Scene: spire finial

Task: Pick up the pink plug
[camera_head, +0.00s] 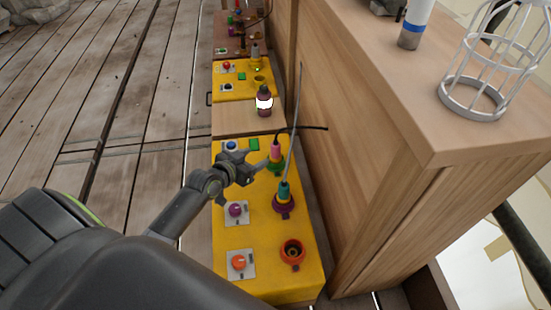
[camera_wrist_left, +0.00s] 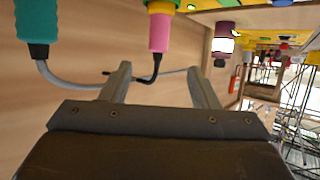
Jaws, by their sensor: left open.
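The pink plug (camera_head: 276,151) stands upright in a green socket (camera_head: 277,168) on the yellow box, with a black cable leaving its top. My left gripper (camera_head: 263,157) is open just to the left of the plug, its fingers pointing toward it. In the left wrist view, which looks upside down, the pink plug (camera_wrist_left: 159,32) lies just past the fingertips and about midway between them. The black cable hangs between the open fingers (camera_wrist_left: 160,70). Whether a finger touches the plug cannot be told. My right gripper is not in view.
A teal plug (camera_head: 284,190) with a grey cable stands in a purple socket close by. The yellow box (camera_head: 232,285) also bears an empty red-orange socket (camera_head: 292,252) and several knobs. A wooden cabinet wall (camera_head: 345,140) rises just right.

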